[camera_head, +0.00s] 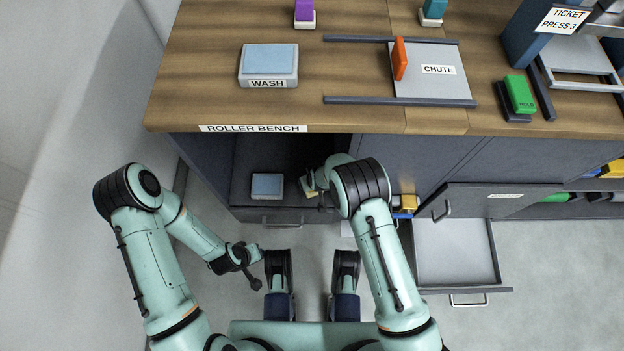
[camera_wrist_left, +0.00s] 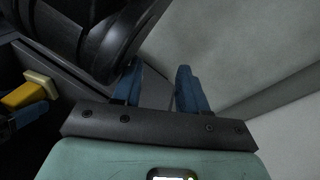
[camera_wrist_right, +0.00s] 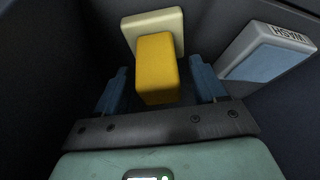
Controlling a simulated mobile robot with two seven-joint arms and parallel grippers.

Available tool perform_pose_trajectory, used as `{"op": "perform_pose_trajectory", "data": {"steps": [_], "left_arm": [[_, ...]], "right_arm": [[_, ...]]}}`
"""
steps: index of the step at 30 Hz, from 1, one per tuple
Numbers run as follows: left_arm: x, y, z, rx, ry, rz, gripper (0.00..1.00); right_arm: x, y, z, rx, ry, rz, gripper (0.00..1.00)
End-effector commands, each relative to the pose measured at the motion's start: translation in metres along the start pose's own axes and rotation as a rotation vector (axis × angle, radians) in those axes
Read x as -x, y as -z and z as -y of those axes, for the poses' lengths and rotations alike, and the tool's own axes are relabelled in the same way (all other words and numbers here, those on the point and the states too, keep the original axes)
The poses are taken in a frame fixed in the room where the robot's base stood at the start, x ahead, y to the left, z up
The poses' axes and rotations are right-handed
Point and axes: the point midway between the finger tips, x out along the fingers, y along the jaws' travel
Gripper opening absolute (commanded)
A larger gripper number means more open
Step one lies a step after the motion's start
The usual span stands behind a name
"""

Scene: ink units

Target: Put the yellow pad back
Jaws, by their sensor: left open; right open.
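The yellow pad (camera_wrist_right: 156,68), a yellow block on a cream base, shows in the right wrist view inside the dark open drawer (camera_head: 265,215) under the bench. My right gripper (camera_wrist_right: 160,85) is open with the yellow block between its fingers and a gap visible at each side. In the head view my right arm hides most of the pad, and only its cream part (camera_head: 308,187) shows. The yellow pad also shows at the left of the left wrist view (camera_wrist_left: 22,93). My left gripper (camera_wrist_left: 157,85) is open and empty, outside the drawer.
A pale-blue-topped wash pad (camera_head: 267,185) lies in the same drawer, left of my right gripper. Another wash block (camera_head: 268,64) stands on the bench top (camera_head: 200,95). An open, empty drawer (camera_head: 455,250) sticks out at right. Another yellow item (camera_head: 409,202) shows beside my right arm.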

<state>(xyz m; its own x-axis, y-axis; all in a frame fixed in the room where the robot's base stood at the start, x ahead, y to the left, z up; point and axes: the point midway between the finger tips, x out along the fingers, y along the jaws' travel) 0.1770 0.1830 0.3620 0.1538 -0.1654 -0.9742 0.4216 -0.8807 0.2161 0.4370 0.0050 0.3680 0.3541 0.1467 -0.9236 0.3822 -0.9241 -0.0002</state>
Motion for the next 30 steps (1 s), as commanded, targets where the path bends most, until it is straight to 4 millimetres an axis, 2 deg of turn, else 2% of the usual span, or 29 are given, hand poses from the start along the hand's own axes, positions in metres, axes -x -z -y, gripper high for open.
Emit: {"op": "perform_pose_trajectory", "data": {"steps": [1, 8, 12, 15, 21, 30], "left_arm": [[0.007, 0.006, -0.006, -0.006, -0.009, -0.019, 0.43], [0.035, 0.035, -0.032, -0.031, -0.056, -0.119, 0.43], [0.044, 0.015, -0.033, -0.035, -0.056, -0.064, 0.43], [0.048, 0.008, -0.035, -0.038, -0.057, -0.043, 0.43], [0.052, 0.0, -0.035, -0.04, -0.058, -0.018, 0.43], [0.051, -0.001, -0.035, -0.04, -0.057, -0.016, 0.43]], "right_arm": [[0.013, 0.003, 0.0, -0.001, 0.0, -0.003, 0.7], [0.065, 0.003, 0.0, 0.0, 0.0, -0.004, 0.7], [0.092, 0.002, 0.001, 0.001, 0.001, -0.002, 0.7], [0.105, 0.002, 0.0, 0.001, 0.0, -0.003, 0.7], [0.117, 0.001, 0.0, 0.0, 0.0, -0.002, 0.7], [0.117, 0.0, 0.0, 0.0, 0.0, -0.001, 0.7]]}}
